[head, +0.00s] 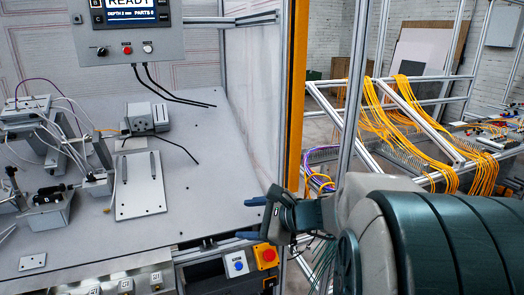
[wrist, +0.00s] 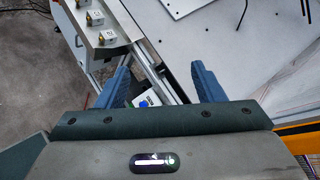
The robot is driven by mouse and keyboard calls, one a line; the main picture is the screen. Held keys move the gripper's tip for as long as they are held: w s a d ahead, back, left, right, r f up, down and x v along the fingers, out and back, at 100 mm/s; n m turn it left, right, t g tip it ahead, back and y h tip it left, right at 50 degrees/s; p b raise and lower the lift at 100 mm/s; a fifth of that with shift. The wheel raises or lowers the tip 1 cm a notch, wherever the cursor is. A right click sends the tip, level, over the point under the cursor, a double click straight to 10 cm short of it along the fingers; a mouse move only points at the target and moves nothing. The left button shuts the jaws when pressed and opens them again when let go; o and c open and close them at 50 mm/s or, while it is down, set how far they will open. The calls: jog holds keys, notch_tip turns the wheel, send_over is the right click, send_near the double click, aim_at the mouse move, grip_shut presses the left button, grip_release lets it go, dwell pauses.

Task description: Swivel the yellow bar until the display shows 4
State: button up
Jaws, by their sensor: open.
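The yellow bar (head: 297,100) stands upright at the right edge of the grey workbench, beside an aluminium post. A short orange-yellow strip (wrist: 300,128), which looks like part of it, shows at the lower right of the wrist view. The display (head: 130,14) at the top left reads READY, with "DEPTH 2 mm" and a PARTS count too small to read surely; its top is cut off. My gripper (head: 251,218) is open and empty, left of the bar and near the bench's front right corner. Its two blue fingers (wrist: 160,82) are apart in the wrist view.
A control box with an orange-red button (head: 268,254) sits just below my gripper. Fixtures and a flat plate (head: 140,185) occupy the bench's left side; its right side is mostly clear. Aluminium frames with yellow cables (head: 410,110) stand behind, right of the bar.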

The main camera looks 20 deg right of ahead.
jog(key=w+d+r+m+t+h+p, duration=0.2)
jog(key=w+d+r+m+t, duration=0.3)
jog(key=d, duration=0.3)
jog(key=m+t+h+p, duration=0.1)
jog(key=m+t+h, duration=0.3)
jog(key=m, duration=0.5)
send_near(297, 147)
jog(key=r+g, duration=0.1)
jog(key=shift+h, duration=0.3)
jog(key=w, duration=0.7)
jog(key=w+a, duration=0.1)
jog(key=w, duration=0.2)
jog(key=shift+w+b, duration=0.25)
jog(key=shift+b, duration=0.05)
jog(key=c, duration=1)
